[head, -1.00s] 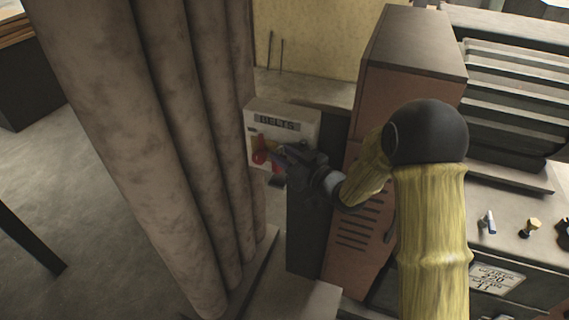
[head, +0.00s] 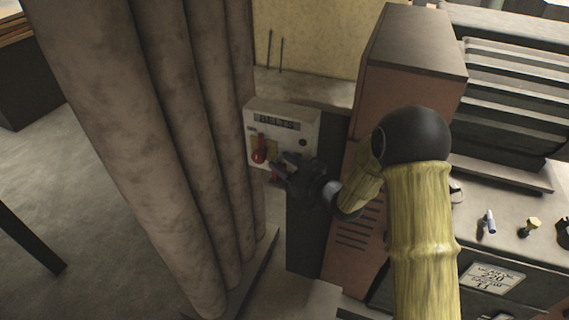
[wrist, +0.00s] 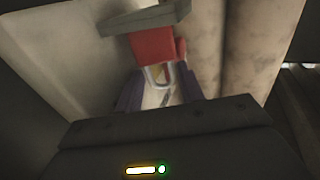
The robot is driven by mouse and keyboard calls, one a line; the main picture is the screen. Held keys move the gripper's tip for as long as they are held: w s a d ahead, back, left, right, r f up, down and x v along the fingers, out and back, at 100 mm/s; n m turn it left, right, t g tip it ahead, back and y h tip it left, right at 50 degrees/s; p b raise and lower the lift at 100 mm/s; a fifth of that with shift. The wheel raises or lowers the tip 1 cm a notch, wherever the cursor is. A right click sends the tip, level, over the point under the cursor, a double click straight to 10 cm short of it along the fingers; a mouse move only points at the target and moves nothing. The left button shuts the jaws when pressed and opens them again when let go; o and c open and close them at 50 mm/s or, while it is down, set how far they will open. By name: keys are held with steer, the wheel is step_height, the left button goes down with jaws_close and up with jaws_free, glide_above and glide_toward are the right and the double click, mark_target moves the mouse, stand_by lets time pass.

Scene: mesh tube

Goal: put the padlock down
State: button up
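The padlock (wrist: 155,48) has a red body and a pale metal shackle. In the wrist view it is just ahead of my gripper (wrist: 158,92), against a grey slab, with the shackle toward the gap between the fingers. The fingers stand apart on either side of the shackle, with no clear contact. In the head view my gripper (head: 278,164) is in front of the lower right of the BELTS panel. The padlock shows there only as a small red patch (head: 275,177) below the fingertips; the rest is hidden.
The pale BELTS panel (head: 291,121) carries a red lever (head: 258,150). Thick brown pipes (head: 170,130) stand close on the left. A brown cabinet (head: 412,45) stands to the right. A workbench (head: 508,210) with small items lies farther right.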

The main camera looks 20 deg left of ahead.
steer(key=b+v, duration=0.2)
steer(key=v, duration=1)
steer(key=shift+r, duration=0.1)
stand_by(0.4)
steer(key=d+f+m+t+h, duration=0.1)
steer(key=d+f+m+h, duration=0.1)
steer(key=d+m+h, duration=0.4)
steer(key=d+f+m+h, duration=0.1)
steer(key=d+f+h, duration=0.1)
steer(key=d+h, duration=0.7)
steer(key=s+d+m+g, duration=0.2)
steer(key=s+d+g, duration=0.1)
steer(key=s, duration=0.4)
steer(key=s+d+m+g+h, duration=0.1)
steer(key=s+d+m+g, duration=0.2)
steer(key=s+d, duration=0.2)
steer(key=s, duration=0.2)
steer(key=shift+s+m+g, duration=0.3)
steer(key=shift+s, duration=0.1)
